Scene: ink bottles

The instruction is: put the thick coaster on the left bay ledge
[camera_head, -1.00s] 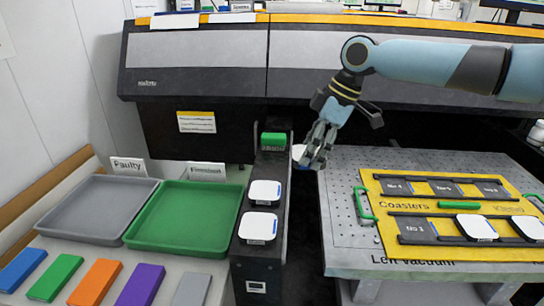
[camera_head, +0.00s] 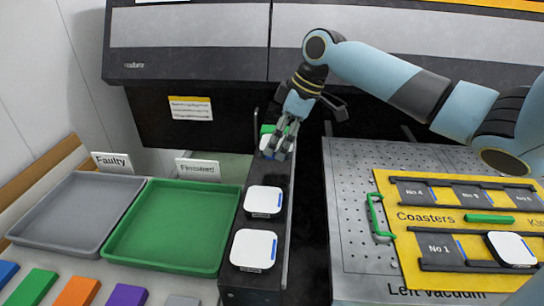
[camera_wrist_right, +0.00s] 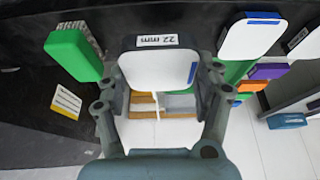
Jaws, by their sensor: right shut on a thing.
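My right gripper (camera_head: 281,152) is shut on a white rounded coaster (camera_head: 268,147) at the far end of the narrow black ledge (camera_head: 237,275). In the right wrist view the held coaster (camera_wrist_right: 158,68) shows between the fingers, with a blue stripe and a "22 mm" label beside it. I cannot tell whether it touches the ledge. Two more white coasters, one in the middle (camera_head: 263,201) and one at the near end (camera_head: 254,250), lie on the ledge. My left gripper is not in view.
A green block (camera_wrist_right: 73,55) is at the ledge's far end, close to the held coaster. A green tray (camera_head: 172,229) and a grey tray (camera_head: 75,216) lie to the left. A yellow coaster board (camera_head: 398,191) with a green handle lies on the perforated table at the right.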

